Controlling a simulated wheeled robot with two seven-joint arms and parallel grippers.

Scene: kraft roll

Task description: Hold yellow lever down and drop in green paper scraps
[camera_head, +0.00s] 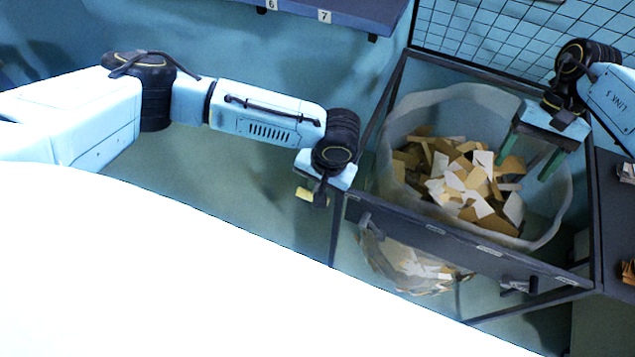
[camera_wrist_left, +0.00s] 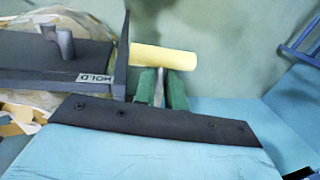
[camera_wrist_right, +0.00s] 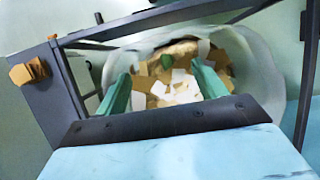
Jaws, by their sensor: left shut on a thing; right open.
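My left gripper (camera_head: 318,196) is at the left corner of the dark bin frame, shut on the yellow lever (camera_head: 304,194). In the left wrist view the lever's yellow grip (camera_wrist_left: 163,57) lies across the green fingertips (camera_wrist_left: 160,80), beside a plate marked HOLD. My right gripper (camera_head: 528,160) is open and empty above the right part of the translucent bag (camera_head: 425,105). The bag holds many brown and white paper scraps (camera_head: 465,185). In the right wrist view a small green scrap (camera_wrist_right: 166,60) lies on the pile, seen between the open fingers (camera_wrist_right: 162,82).
The dark bin frame (camera_head: 430,230) surrounds the bag, with a rail along its front. A dark shelf (camera_head: 612,215) at the right edge carries orange-brown pieces (camera_head: 627,271). A wire grid (camera_head: 490,35) stands behind, and a shelf numbered 6 and 7 (camera_head: 345,12) is at the top.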

